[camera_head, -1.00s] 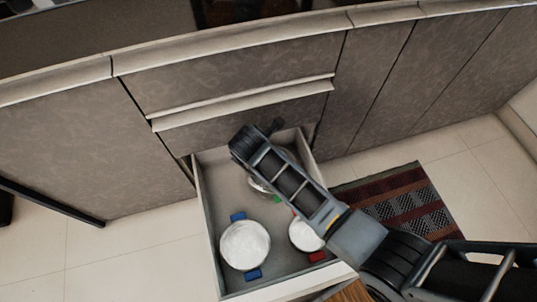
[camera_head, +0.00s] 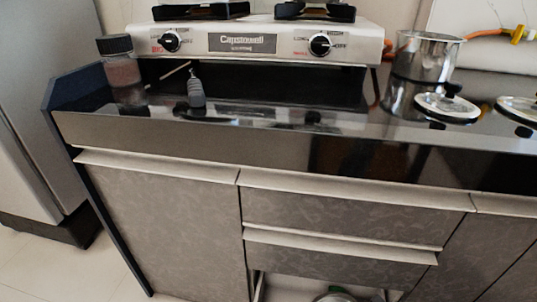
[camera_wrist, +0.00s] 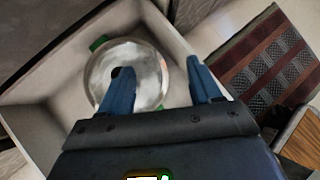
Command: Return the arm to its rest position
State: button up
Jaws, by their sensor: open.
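My gripper (camera_wrist: 158,66) shows in the wrist view with its two blue fingers spread apart and nothing between them. It is above an open drawer (camera_wrist: 35,125). In the drawer, beyond the fingertips, lies a round, shiny pot or lid (camera_wrist: 146,68) with green handles. The left finger covers part of it, and I cannot tell how far below the fingers it is. My arm and gripper are out of the head view. That view shows only a little of the drawer's inside, with a green-edged round item (camera_head: 335,296) at the bottom edge.
The counter (camera_head: 270,148) carries a stove (camera_head: 240,42), a dark-lidded jar (camera_head: 120,65), a steel pot (camera_head: 425,58) and lids (camera_head: 447,105). A striped rug (camera_wrist: 265,65) lies right of the open drawer, near a wooden edge (camera_wrist: 300,138).

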jog(key=s+d+r+n+t+h, duration=0.35)
jog(key=s+r+n+t, duration=0.55)
jog(key=s+r+n, duration=0.6)
jog(key=s+a+r+n+y, duration=0.3)
jog(key=s+r+n+y, duration=0.35)
jog(key=n, duration=0.85)
jog(key=s+a+r+n+y, duration=0.35)
jog(key=s+r+n, duration=0.6)
jog(key=n, duration=0.45)
notch_tip(320, 180, up, 25)
jog(key=p, duration=2.6)
jog(key=shift+d+t, duration=0.25)
jog(key=shift+t, duration=0.05)
